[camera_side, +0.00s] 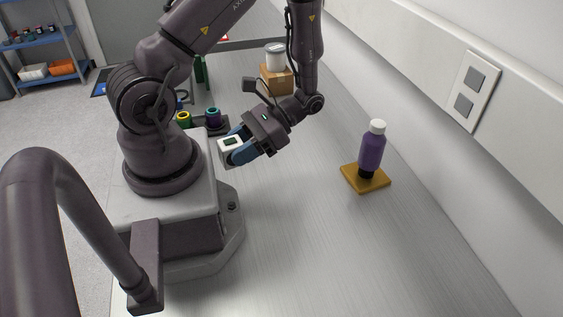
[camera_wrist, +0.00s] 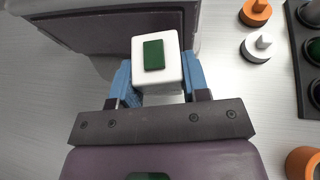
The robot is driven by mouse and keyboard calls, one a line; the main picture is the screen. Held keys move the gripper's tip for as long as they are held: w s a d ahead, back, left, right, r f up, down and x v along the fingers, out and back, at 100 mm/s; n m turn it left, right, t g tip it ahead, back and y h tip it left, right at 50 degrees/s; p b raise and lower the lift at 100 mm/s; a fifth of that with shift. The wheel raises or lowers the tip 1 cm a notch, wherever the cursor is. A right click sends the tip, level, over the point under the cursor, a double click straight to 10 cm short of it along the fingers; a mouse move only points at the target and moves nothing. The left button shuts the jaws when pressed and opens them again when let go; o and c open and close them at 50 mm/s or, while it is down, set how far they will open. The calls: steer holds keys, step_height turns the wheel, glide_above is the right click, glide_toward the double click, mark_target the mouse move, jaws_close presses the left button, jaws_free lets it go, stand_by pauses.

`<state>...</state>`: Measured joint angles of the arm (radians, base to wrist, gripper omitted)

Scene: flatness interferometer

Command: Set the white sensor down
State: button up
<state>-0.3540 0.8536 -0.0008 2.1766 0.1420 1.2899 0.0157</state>
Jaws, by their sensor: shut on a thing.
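The white sensor (camera_side: 231,150) is a small white block with a dark green patch on its face. My gripper (camera_side: 240,147) is shut on it with its blue fingers, close to my base in the side view. In the wrist view the white sensor (camera_wrist: 158,63) sits between the two blue fingers of my gripper (camera_wrist: 158,84), its green patch facing the camera. The grey bench surface (camera_side: 290,240) shows around it. I cannot tell exactly how high the sensor is above the bench.
A purple bottle (camera_side: 371,150) with a white cap stands on an orange-brown pad (camera_side: 352,178) to the right. A dark holder (camera_wrist: 302,70), an orange knobbed piece (camera_wrist: 256,10) and a white-grey one (camera_wrist: 257,47) lie right of the sensor. The front bench is clear.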

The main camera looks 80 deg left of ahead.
steer(key=a+r+m+t+y, duration=0.1)
steer(key=a+r+m+y, duration=0.1)
steer(key=a+m+y, duration=0.6)
steer(key=m+t+y, duration=0.7)
steer(key=m+t, duration=1)
glide_above(280, 166)
step_height(280, 166, down, 6)
steer(key=shift+s+a+f, duration=0.1)
steer(key=shift+f, duration=2.7)
